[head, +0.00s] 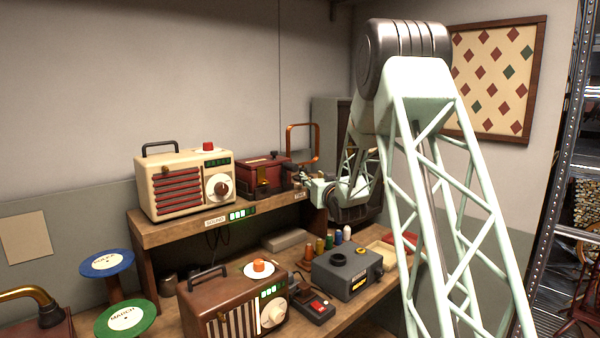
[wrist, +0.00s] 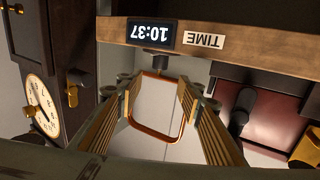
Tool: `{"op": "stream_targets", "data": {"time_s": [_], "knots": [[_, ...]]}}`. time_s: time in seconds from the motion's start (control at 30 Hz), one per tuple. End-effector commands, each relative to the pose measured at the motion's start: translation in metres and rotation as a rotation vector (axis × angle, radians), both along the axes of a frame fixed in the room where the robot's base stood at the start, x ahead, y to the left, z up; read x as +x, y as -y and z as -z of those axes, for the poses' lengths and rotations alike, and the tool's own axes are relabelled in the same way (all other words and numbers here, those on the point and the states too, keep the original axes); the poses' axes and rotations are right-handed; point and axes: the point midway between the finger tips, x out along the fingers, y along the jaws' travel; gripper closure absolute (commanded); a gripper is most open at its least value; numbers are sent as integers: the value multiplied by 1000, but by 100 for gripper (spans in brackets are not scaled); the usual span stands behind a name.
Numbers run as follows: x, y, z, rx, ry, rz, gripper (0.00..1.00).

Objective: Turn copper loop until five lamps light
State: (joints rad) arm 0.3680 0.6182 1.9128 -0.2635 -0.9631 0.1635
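The copper loop (head: 302,126) is a rounded rectangular frame standing upright at the back right of the upper shelf. In the wrist view the copper loop (wrist: 158,138) shows between my two fingers. My gripper (head: 302,178) is beside the loop's lower end; it also shows in the wrist view (wrist: 159,83).
A dark red box (head: 262,172) stands left of the gripper, and a cream radio (head: 160,185) farther left. A brown radio (head: 225,305) and grey box (head: 345,272) stand on the lower bench. In the wrist view, a wooden edge with a clock display (wrist: 152,33) lies close beyond the fingertips.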

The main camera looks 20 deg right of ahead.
Motion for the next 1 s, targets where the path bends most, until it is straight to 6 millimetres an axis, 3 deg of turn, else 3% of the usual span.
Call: {"op": "stream_targets", "data": {"time_s": [0.67, 1.0], "knots": [[6, 5, 6, 0, 14, -2, 66], [30, 8, 7, -1, 14, -2, 66]]}}
